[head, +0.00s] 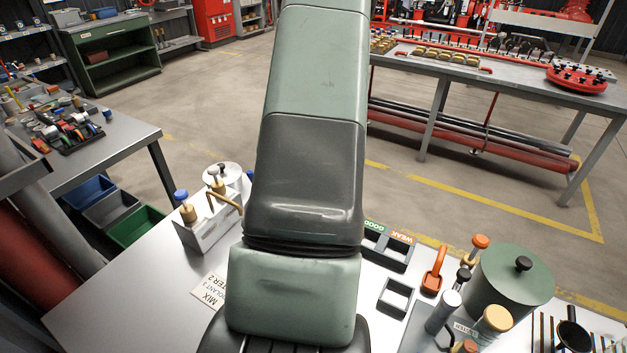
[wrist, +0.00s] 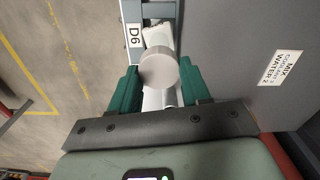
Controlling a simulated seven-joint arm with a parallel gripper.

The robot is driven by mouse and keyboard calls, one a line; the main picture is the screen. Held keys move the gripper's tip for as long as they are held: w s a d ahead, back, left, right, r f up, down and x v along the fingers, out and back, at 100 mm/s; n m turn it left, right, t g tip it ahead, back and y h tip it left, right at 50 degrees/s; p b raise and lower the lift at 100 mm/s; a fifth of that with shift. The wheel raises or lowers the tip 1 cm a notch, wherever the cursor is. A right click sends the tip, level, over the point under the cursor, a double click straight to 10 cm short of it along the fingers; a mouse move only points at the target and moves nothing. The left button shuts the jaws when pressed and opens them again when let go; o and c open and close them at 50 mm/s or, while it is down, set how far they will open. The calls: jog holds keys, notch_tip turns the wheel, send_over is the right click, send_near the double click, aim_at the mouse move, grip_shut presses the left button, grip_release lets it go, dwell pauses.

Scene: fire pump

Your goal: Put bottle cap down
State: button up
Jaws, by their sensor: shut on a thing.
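In the wrist view my gripper (wrist: 159,84) has its two green fingers on either side of a pale grey round piece, which I take to be the bottle cap (wrist: 158,68). It is shut on this cap. Paler white surfaces show just behind and below the cap; I cannot tell whether the cap touches them. In the head view my arm hides the gripper and the cap.
The bench holds a mix card (head: 212,291), a white rack (head: 207,228) with blue-topped items, small dark trays (head: 395,297), an orange-handled item (head: 433,272) and a green lidded pot (head: 512,281). Bare bench lies at the left front.

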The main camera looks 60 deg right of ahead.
jog(key=s+a+f+m, duration=0.2)
jog(key=s+a+m, duration=0.1)
jog(key=a, duration=0.3)
jog(key=s+a+f+m, duration=0.2)
jog(key=s+a+m, duration=0.1)
jog(key=a, duration=0.3)
jog(key=shift+m, duration=0.3)
notch_tip(320, 180, down, 5)
jog(key=shift+a+f, duration=0.1)
jog(key=shift+a, duration=0.05)
jog(key=shift+f, duration=2.25)
jog(key=shift+f, duration=0.15)
jog(key=o, duration=1)
notch_tip(320, 180, up, 12)
jog(key=shift+r, duration=0.2)
